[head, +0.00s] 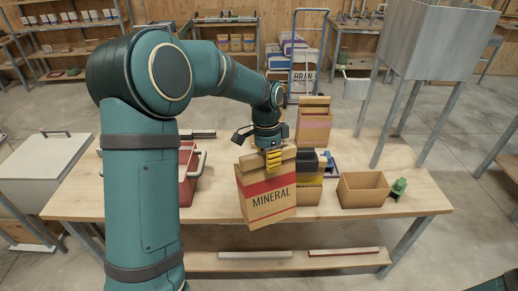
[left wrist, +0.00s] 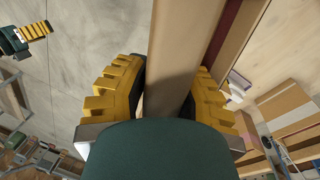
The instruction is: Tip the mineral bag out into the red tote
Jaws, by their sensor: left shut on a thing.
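The mineral bag (head: 266,200) is a tan paper bag with a red band and the word MINERAL, seen near the table's front edge in the head view. It is roughly upright with a slight tilt, and its lower edge shows past the table edge. My left gripper (head: 273,160) is shut on its folded top; the left wrist view shows the bag (left wrist: 184,45) between the yellow fingers (left wrist: 170,92). The red tote (head: 187,178) stands on the table left of the bag, largely hidden behind my left arm. My right gripper (left wrist: 33,35) shows at the left wrist view's upper left, empty.
Other bags (head: 314,125) stand behind the mineral bag on the wooden table (head: 405,205). An open cardboard box (head: 363,190) and a green scoop-like thing (head: 398,188) lie to the right. A grey hopper (head: 436,45) on legs stands at the back right. A white bin (head: 40,165) is at left.

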